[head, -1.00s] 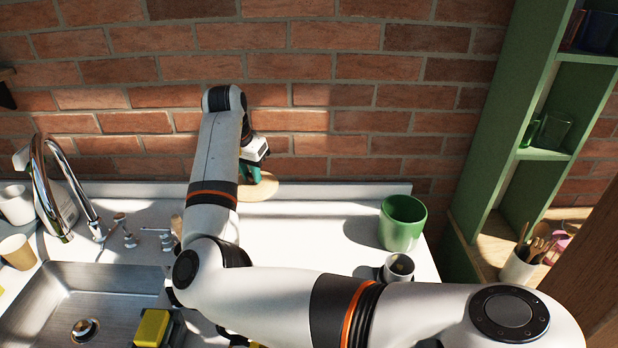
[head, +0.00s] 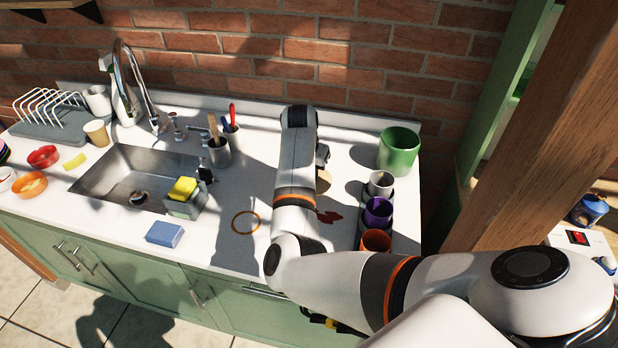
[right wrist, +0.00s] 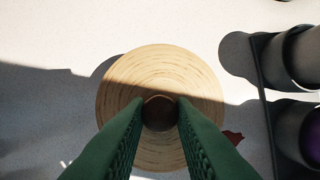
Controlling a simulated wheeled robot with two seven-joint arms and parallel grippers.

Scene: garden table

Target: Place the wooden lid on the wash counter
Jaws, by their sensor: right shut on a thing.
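The round wooden lid (right wrist: 112,100) with pale ring grain and a dark brown knob (right wrist: 158,113) fills the middle of the right wrist view. My right gripper (right wrist: 160,104) is shut on the knob, one green finger on each side. In the head view only a sliver of the lid (head: 323,181) shows beside my right arm, which hides the gripper. The lid is over the white wash counter (head: 345,150), close to it, with a narrow shadow at its upper left. I cannot tell whether it touches.
A rack of cups (head: 377,211) and a green pot (head: 399,150) stand right of the lid. A small red patch (head: 329,216) lies near it. A utensil cup (head: 219,152), a ring (head: 245,222) and the sink (head: 135,180) are to the left.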

